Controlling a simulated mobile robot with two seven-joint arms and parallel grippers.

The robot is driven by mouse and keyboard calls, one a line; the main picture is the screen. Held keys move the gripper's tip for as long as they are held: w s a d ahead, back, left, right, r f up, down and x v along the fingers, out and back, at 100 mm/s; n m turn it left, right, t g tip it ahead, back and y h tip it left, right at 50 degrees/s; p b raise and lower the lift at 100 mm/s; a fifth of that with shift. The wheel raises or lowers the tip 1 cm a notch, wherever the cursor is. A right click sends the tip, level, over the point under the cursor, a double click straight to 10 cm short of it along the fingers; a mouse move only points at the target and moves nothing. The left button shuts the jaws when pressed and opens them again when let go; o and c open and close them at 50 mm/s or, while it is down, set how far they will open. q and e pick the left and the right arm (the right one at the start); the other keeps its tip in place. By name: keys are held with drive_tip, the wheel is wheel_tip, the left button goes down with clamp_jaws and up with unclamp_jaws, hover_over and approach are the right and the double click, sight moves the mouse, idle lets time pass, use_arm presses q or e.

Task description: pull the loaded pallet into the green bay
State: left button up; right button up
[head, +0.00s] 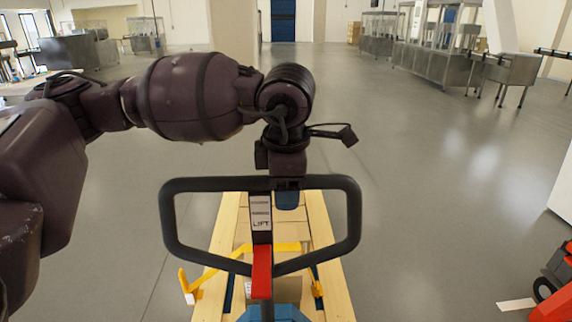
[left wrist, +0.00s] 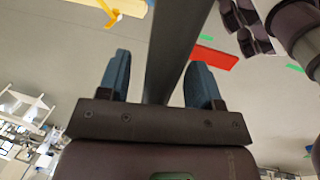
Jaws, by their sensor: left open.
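The pallet jack's dark loop handle (head: 350,215) stands upright in the head view, with a LIFT label and a red lever (head: 262,270). Behind it lies the wooden pallet (head: 328,255), with what look like tan boxes on it, partly hidden by the handle. My left gripper (head: 287,192) points down at the handle's top bar. In the left wrist view its two blue fingers (left wrist: 160,75) are apart, with a dark bar (left wrist: 167,50) running between them. Green floor strips (left wrist: 296,68) show there; the bay as a whole is not visible. My right gripper is not in view.
A yellow bracket (head: 285,247) sits at the pallet. A red wheeled machine (head: 556,290) stands at the lower right. Steel equipment (head: 440,60) lines the back right.

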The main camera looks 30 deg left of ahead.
use_arm(q)
drive_tip(key=shift+w+a+f, duration=0.1)
drive_tip(key=shift+w+f, duration=0.05)
drive_tip(key=shift+f, duration=0.55)
clamp_jaws()
idle(0.3)
idle(0.4)
idle(0.7)
